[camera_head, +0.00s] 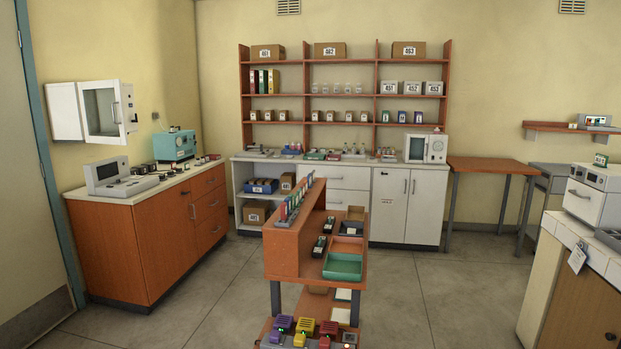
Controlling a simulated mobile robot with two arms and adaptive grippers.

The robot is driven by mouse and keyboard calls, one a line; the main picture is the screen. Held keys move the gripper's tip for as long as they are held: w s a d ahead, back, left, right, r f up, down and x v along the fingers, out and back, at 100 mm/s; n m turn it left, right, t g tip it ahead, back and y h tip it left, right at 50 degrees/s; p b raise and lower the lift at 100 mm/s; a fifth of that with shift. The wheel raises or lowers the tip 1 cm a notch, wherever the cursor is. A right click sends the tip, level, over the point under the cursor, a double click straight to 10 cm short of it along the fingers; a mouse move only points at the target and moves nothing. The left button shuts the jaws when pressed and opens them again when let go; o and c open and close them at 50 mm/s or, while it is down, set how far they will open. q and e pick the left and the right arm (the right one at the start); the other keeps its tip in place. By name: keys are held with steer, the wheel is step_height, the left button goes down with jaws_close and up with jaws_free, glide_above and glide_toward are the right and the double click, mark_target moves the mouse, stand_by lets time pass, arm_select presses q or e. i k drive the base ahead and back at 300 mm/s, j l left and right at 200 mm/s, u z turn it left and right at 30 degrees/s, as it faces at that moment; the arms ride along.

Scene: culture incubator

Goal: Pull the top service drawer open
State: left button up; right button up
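Two places with stacked drawers are in view, and I cannot tell which one is the service drawer. The white back counter has an upper drawer (350,183) with a bar handle, and a lower white drawer (338,199) below it, partly hidden by the wooden rack in front. The orange-brown left cabinet also has an upper drawer (207,184) above others with handles. All of these fronts look shut. Neither of my grippers is in view.
A wooden trolley (284,252) with a green tray (343,267) stands in the middle foreground. Coloured devices (305,326) sit low at its near end. A wooden side table (490,166) is at the back right. Grey floor (410,290) is free on both sides of the trolley.

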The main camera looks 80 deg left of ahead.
mark_target(203, 184)
steer(key=u, duration=3.4)
steer(key=i+j+u, duration=0.2)
steer(key=i+u, duration=0.2)
steer(key=i, duration=0.2)
steer(key=i+u, duration=0.4)
steer(key=i, duration=0.2)
steer(key=i+j, duration=0.1)
steer(key=i, duration=0.45)
steer(key=i+z, duration=0.1)
steer(key=i, duration=0.4)
steer(key=i+j+z, duration=0.1)
steer(key=i, duration=0.45)
steer(key=i+l+z, duration=0.2)
steer(key=i+z, duration=0.75)
steer(key=i+j+z, duration=0.2)
steer(key=i+z, duration=0.35)
steer(key=i, duration=2.05)
